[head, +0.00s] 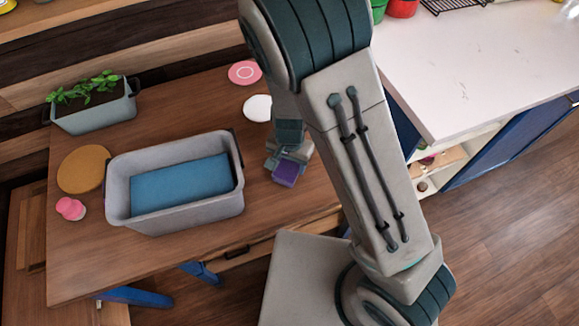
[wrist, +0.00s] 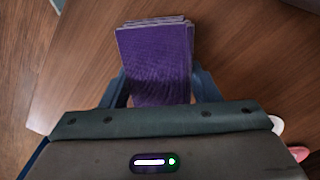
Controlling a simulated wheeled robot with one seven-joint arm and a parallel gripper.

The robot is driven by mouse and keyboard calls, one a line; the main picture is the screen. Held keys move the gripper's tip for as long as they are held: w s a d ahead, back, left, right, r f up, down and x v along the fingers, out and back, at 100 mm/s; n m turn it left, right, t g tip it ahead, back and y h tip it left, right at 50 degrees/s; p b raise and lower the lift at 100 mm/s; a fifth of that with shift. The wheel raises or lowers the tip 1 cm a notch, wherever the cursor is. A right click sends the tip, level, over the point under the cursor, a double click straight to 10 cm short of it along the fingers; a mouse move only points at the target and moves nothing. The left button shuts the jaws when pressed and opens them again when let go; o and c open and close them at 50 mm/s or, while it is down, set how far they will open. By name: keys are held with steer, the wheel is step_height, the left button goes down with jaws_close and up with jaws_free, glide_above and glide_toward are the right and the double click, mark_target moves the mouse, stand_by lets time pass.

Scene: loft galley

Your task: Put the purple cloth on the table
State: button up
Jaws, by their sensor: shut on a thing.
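The purple cloth (wrist: 153,58) is a folded, layered rectangle, held between the two fingers of my gripper (wrist: 160,90) in the wrist view. In the head view the cloth (head: 286,174) shows just below my gripper (head: 290,158), to the right of the grey bin. My gripper is shut on the cloth. The wooden table (head: 190,100) lies beneath them. I cannot tell whether the cloth touches the table top or hangs a little above it.
A grey bin (head: 186,217) with a blue bottom stands left of my gripper. A planter (head: 95,115), a round tan board (head: 84,168), a pink item (head: 70,208), a white disc (head: 257,108) and a pink plate (head: 245,72) are around it. Bare wood surrounds the cloth.

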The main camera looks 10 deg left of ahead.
mark_target(290, 163)
step_height(290, 163, down, 4)
steer(key=shift+r, duration=0.25)
steer(key=o, duration=0.9)
steer(key=shift+r, duration=0.1)
step_height(290, 163, up, 12)
steer(key=shift+f+p, duration=0.2)
steer(key=shift+p, duration=0.6)
steer(key=shift+d+r, duration=0.2)
steer(key=shift+r, duration=0.25)
steer(key=s+d+r+n+t, duration=0.1)
steer(key=s+d+r, duration=0.1)
steer(key=d+r, duration=0.4)
steer(key=s+d+r+n+t, duration=0.1)
steer(key=s+d+r, duration=0.2)
steer(key=d+r, duration=0.4)
steer(key=s+d+r+t, duration=0.1)
steer(key=s+d+r, duration=0.2)
steer(key=d+r, duration=0.4)
steer(key=shift+s+d+n, duration=0.1)
steer(key=shift+d+n, duration=0.3)
steer(key=shift+d, duration=0.7)
